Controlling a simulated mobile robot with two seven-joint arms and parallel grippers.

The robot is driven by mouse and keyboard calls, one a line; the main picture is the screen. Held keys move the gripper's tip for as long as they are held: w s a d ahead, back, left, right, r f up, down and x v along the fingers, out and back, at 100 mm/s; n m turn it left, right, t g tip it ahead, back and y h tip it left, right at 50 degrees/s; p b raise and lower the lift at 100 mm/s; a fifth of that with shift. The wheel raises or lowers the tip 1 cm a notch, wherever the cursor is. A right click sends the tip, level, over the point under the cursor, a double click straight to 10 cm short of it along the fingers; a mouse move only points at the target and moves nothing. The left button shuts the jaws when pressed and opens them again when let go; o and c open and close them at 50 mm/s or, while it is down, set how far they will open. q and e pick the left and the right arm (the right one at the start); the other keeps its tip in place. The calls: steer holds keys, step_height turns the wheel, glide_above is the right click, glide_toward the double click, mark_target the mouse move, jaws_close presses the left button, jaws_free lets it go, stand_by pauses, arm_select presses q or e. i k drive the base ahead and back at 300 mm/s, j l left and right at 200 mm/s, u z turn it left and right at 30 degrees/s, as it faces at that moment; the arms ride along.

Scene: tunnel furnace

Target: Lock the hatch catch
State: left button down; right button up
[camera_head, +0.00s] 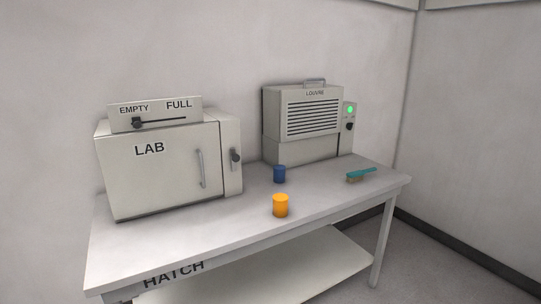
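The word HATCH (174,275) shows in black letters low at the left, below the front edge of the table (330,207). The surface bearing it is mostly hidden or out of frame, and I cannot make out a catch on it. The white LAB box (150,175) stands on the table's left part, with its door apparently closed, a vertical handle (201,168) and a dark knob (236,156) on the panel at the right of its door. Neither of my grippers is in view.
A slider panel (155,114) marked EMPTY and FULL sits on the LAB box. A louvred unit (303,130) with a green light (350,110) stands at the back right. A blue cup (279,174), an orange cup (280,205) and a teal brush (360,175) are on the table. Its front right is clear.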

mark_target(235, 158)
steer(key=i+u, duration=0.15)
steer(key=u, duration=0.7)
steer(key=i+l+u, duration=0.55)
steer(key=i+l, duration=0.1)
steer(key=l, duration=0.05)
